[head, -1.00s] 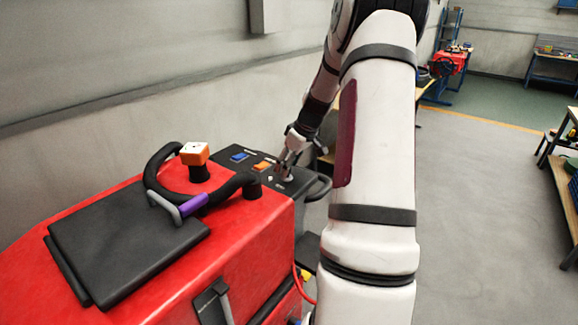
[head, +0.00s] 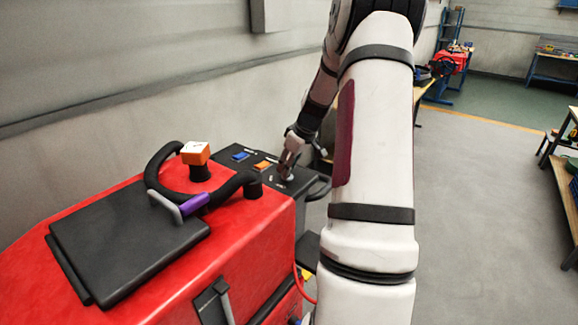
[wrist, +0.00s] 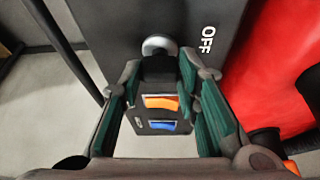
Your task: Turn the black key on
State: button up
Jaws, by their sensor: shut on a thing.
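The black key (wrist: 160,66) stands on a round silver collar on the dark control panel in the wrist view. White lettering "OFF" is printed on the panel to the right of the collar. My gripper (wrist: 160,70) has its green-padded fingers on both sides of the key and is shut on it. In the head view my gripper (head: 285,174) reaches down onto the panel's right part, and its fingers hide the key there.
The panel (head: 222,166) also bears a blue switch (head: 240,156) and an orange switch (head: 265,165). The red scrubber body (head: 246,234) carries a black steering wheel (head: 152,170) left of my gripper.

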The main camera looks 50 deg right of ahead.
jog(key=m+h, duration=0.1)
jog(key=m, duration=0.1)
jog(key=shift+w+a+m, duration=0.1)
jog(key=shift+a+m, duration=0.05)
jog(key=shift+m, duration=0.15)
jog(key=m+b, duration=0.1)
jog(key=m+h+b, duration=0.1)
jog(key=m, duration=0.1)
jog(key=shift+w+a+f+m, duration=0.1)
jog(key=shift+w+m, duration=0.1)
jog(key=shift+m, duration=0.1)
jog(key=m+g+h+b, duration=0.1)
jog(key=m+b, duration=0.2)
jog(key=shift+m+g+h+b, duration=0.4)
jog(key=shift+m+b, duration=0.35)
jog(key=shift+m, duration=0.35)
jog(key=shift+s, duration=0.1)
jog(key=o, duration=1.2)
jog(key=shift+c, duration=0.2)
jog(key=shift+r, duration=0.2)
jog(key=v, duration=1.1)
jog(key=shift+a+r, duration=0.15)
jog(key=shift+r, duration=0.25)
